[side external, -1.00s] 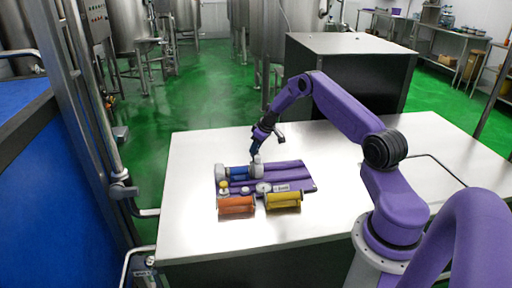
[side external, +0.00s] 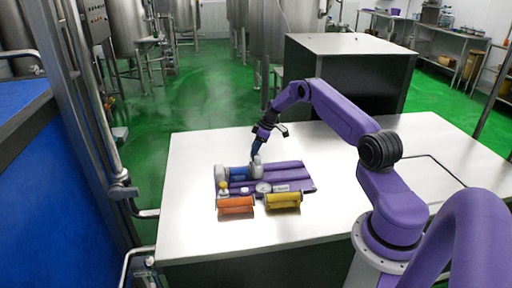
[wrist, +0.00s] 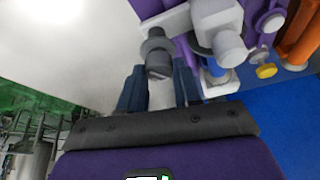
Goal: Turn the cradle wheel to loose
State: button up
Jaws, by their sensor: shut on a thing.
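The cradle is a purple base (side external: 290,168) on the white table, with a blue cylinder (side external: 238,173) lying between grey end pieces along its back left. The cradle wheel (wrist: 158,57) is a dark grey ribbed knob on a light grey block in the wrist view. My gripper (wrist: 160,80) is shut on this wheel, with a blue finger on each side. In the side external view my gripper (side external: 256,154) points down at the right end of the blue cylinder. There the fingertips and wheel are too small to tell the wheel's turn.
An orange roller (side external: 236,206) and a yellow roller (side external: 284,201) lie in front of the cradle. A round gauge (side external: 263,188) and a small yellow knob (side external: 223,187) are at its front. The table (side external: 195,245) is clear around it.

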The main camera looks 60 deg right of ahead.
jog(key=o, duration=1.1)
jog(key=shift+c, duration=0.2)
jog(key=shift+r, duration=0.1)
jog(key=v, duration=1.7)
jog(key=shift+w+a+r, duration=0.1)
jog(key=shift+a+r, duration=0.05)
